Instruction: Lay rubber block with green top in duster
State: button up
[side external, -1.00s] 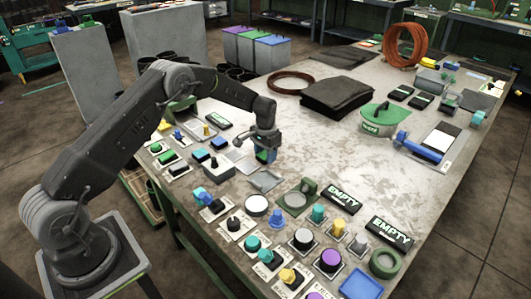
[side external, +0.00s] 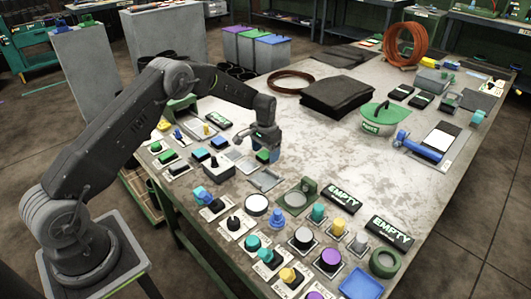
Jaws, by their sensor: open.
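My gripper (side external: 261,147) is open and low over the near-left part of the table. A small block with a green top (side external: 263,157) is right at its fingertips; its sides are partly hidden by the fingers, and I cannot tell whether they touch it. Another green-topped block (side external: 166,157) sits on a plate further left. A green, scoop-shaped container with a white label (side external: 383,118) stands toward the right back of the table; it may be the duster, but its label is too small to read surely.
An empty shallow grey tray (side external: 266,180) lies just in front of my gripper. Knobs and buttons on plates crowd the near edge. A black folded stack (side external: 338,95) and a copper-coloured coil (side external: 406,46) lie further back. The table's middle right (side external: 350,155) is clear.

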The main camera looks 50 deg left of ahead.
notch_tip(320, 180, up, 12)
notch_tip(320, 180, up, 10)
jog(key=t, duration=0.1)
send_over(265, 154)
jog(key=s+d, duration=0.4)
jog(key=s, duration=0.1)
jog(key=s+d+r+t, duration=0.2)
jog(key=s+d+r, duration=0.2)
jog(key=s+r, duration=0.45)
jog(key=s+d+t, duration=0.1)
jog(key=s+d, duration=0.1)
jog(key=s, duration=0.8)
jog(key=s+d+f+t, duration=0.1)
jog(key=s+d, duration=0.1)
jog(key=s, duration=0.9)
jog(key=shift+s+d+f+t, duration=0.15)
jog(key=shift+s+d+t, duration=0.1)
jog(key=shift+t, duration=0.05)
jog(key=shift+o, duration=0.5)
jog(key=shift+s+f, duration=0.3)
jog(key=shift+s, duration=0.15)
jog(key=shift+w, duration=0.1)
